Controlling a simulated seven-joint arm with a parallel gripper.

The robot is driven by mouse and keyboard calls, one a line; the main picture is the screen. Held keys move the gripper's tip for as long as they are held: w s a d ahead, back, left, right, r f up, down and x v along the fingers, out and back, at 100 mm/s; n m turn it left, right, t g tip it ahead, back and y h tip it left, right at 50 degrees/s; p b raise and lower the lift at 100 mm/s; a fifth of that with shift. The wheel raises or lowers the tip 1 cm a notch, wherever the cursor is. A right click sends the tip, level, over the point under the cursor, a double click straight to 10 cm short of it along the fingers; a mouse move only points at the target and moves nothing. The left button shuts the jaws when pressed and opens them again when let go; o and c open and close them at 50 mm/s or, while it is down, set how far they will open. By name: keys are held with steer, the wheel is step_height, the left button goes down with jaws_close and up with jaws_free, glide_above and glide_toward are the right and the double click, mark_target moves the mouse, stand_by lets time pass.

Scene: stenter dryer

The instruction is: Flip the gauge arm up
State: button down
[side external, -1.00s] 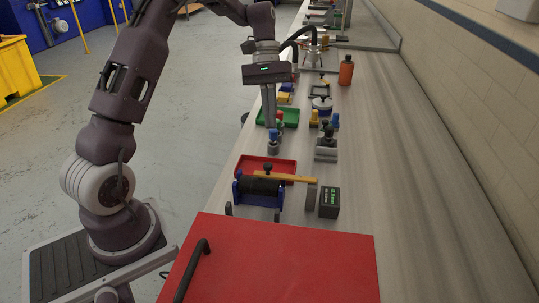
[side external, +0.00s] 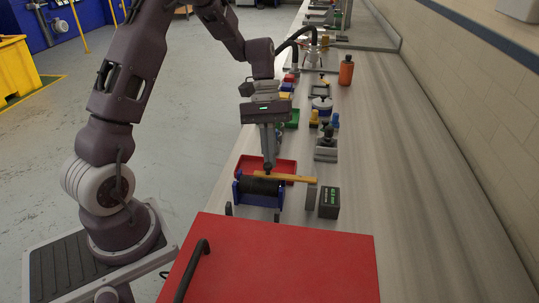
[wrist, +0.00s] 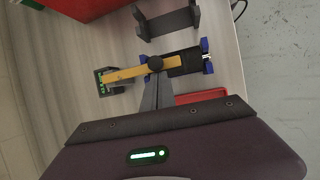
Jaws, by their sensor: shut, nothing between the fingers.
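The yellow gauge arm (side external: 295,178) lies flat from the black roller (side external: 259,187) in its blue stand (side external: 239,199) towards a grey post (side external: 311,193). In the wrist view the gauge arm (wrist: 125,72) carries a round black knob (wrist: 155,63), and its far end is at a dark box with a green readout (wrist: 102,82). My gripper (side external: 269,165) points down, with its fingertips right by the knob. In the wrist view my gripper (wrist: 154,78) is shut and empty beside the knob. I cannot tell whether it touches the knob.
A red tray (side external: 245,163) lies just behind the roller. A large red panel with a black handle (side external: 300,262) fills the front. A clamp-like fixture (side external: 326,152) and an orange bottle (side external: 346,70) stand further back. The bench's right side is clear.

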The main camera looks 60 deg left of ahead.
steer(key=shift+r, duration=0.1)
stand_by(0.3)
steer(key=shift+w+d+r+g+y, duration=0.1)
steer(key=shift+d+r+g+y, duration=0.05)
steer(key=shift+r+g+y, duration=0.2)
steer(key=w+d+r+n+g+y, duration=0.1)
steer(key=w+d+r+g+y, duration=0.1)
steer(key=w+d+r, duration=0.5)
stand_by(1.1)
steer(key=shift+r+g+y, duration=0.1)
steer(key=shift+g+y, duration=0.15)
stand_by(1.0)
